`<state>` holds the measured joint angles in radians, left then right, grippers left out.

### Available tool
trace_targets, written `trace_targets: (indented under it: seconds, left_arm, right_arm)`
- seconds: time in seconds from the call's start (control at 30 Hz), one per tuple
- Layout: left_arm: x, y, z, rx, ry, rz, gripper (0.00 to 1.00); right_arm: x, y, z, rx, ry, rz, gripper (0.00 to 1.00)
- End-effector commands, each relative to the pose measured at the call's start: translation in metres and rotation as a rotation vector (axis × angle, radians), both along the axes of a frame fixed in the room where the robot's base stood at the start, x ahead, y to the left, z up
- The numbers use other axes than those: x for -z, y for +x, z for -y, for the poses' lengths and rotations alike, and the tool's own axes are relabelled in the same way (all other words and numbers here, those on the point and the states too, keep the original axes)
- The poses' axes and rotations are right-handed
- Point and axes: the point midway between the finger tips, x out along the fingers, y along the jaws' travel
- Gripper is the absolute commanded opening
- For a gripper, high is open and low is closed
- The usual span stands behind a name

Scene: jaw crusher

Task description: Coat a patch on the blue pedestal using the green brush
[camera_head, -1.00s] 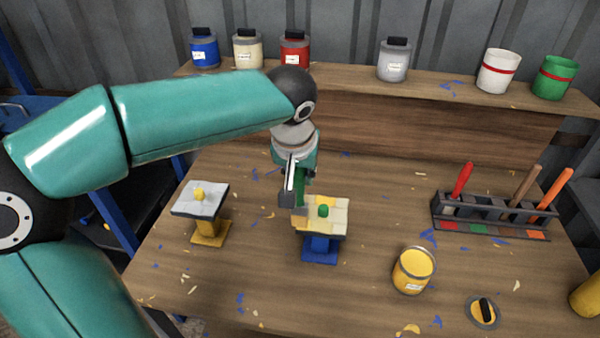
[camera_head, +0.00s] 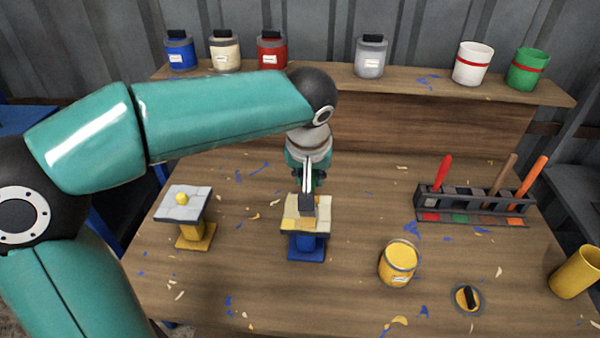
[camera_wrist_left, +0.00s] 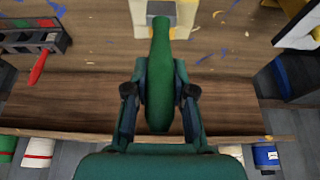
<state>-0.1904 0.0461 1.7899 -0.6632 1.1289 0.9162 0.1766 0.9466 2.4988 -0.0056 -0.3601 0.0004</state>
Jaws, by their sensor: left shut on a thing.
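The blue pedestal (camera_head: 307,246) stands mid-table with a cream tiled top. Yellow patches show on that top, mostly along its front and left. My left gripper (camera_head: 307,178) is above the pedestal, pointing down, and also shows in the left wrist view (camera_wrist_left: 160,92). It is shut on the green brush (camera_wrist_left: 160,65), whose handle runs between the fingers. The brush's dark head (camera_head: 307,203) is over the middle of the pedestal top; I cannot tell whether it touches. It hides the green knob there. My right gripper is not in view.
A yellow pedestal (camera_head: 196,236) with a grey top stands to the left. An open yellow paint can (camera_head: 399,265) and its lid (camera_head: 467,299) are at the right front. A brush rack (camera_head: 475,208) stands at the right. Several cans line the back shelf (camera_head: 330,85).

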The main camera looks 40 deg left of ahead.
Motion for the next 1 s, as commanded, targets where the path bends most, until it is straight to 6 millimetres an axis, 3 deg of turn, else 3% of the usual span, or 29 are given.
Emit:
trace_targets:
  seconds: [0.7,1.0]
  left_arm:
    - [0.001,0.021,0.035,0.002,0.001,0.000,0.00]
    - [0.002,0.020,0.032,-0.001,0.000,0.001,0.00]
  right_arm:
    - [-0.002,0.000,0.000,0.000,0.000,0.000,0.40]
    - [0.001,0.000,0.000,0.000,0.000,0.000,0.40]
